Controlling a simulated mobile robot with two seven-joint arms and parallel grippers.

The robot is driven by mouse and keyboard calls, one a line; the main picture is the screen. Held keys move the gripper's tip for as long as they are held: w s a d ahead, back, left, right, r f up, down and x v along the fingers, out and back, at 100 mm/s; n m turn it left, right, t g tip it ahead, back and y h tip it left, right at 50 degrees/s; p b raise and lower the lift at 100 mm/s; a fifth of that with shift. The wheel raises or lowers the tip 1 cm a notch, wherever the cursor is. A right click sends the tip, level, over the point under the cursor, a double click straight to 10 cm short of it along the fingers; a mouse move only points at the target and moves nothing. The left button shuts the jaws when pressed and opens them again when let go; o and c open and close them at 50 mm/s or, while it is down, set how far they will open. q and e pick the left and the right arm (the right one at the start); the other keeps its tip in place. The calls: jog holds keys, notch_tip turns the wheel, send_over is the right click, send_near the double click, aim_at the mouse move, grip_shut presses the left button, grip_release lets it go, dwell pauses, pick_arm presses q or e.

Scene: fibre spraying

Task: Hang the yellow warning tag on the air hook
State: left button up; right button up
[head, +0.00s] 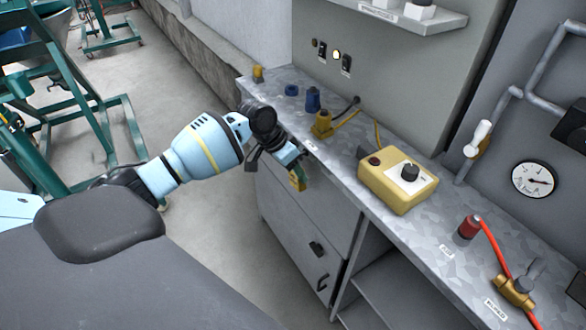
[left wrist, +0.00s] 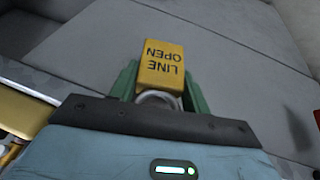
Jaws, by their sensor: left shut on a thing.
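The yellow warning tag (left wrist: 161,66) is in the left wrist view, with the words "LINE OPEN" upside down on its face. My left gripper (left wrist: 158,92) is shut on it, with one green finger on each side. In the head view the tag (head: 297,182) is a small yellow piece at the tip of my left gripper (head: 299,172), out in front of the bench's front edge and above the floor. I cannot clearly make out the air hook. My right gripper is not in view.
The metal bench (head: 345,178) carries a yellow control box (head: 397,180), a yellow connector (head: 322,125), blue parts (head: 312,100) and a red fitting (head: 468,227) with an orange hose. A white-handled valve (head: 479,138) and a gauge (head: 533,180) are on the right wall.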

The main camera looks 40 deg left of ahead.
pick_arm(q)
jog(key=shift+s+d+f, duration=0.15)
jog(key=shift+d+f, duration=0.05)
jog(key=shift+f, duration=0.3)
jog(key=o, duration=1.1)
jog(key=shift+s+a+r, duration=0.1)
jog(key=shift+a+r, duration=0.05)
jog(key=shift+r, duration=0.3)
jog(key=v, duration=0.4)
jog(key=p+v, duration=0.1)
jog(key=v, duration=0.2)
jog(key=shift+a+r, duration=0.2)
jog(key=shift+r, duration=0.2)
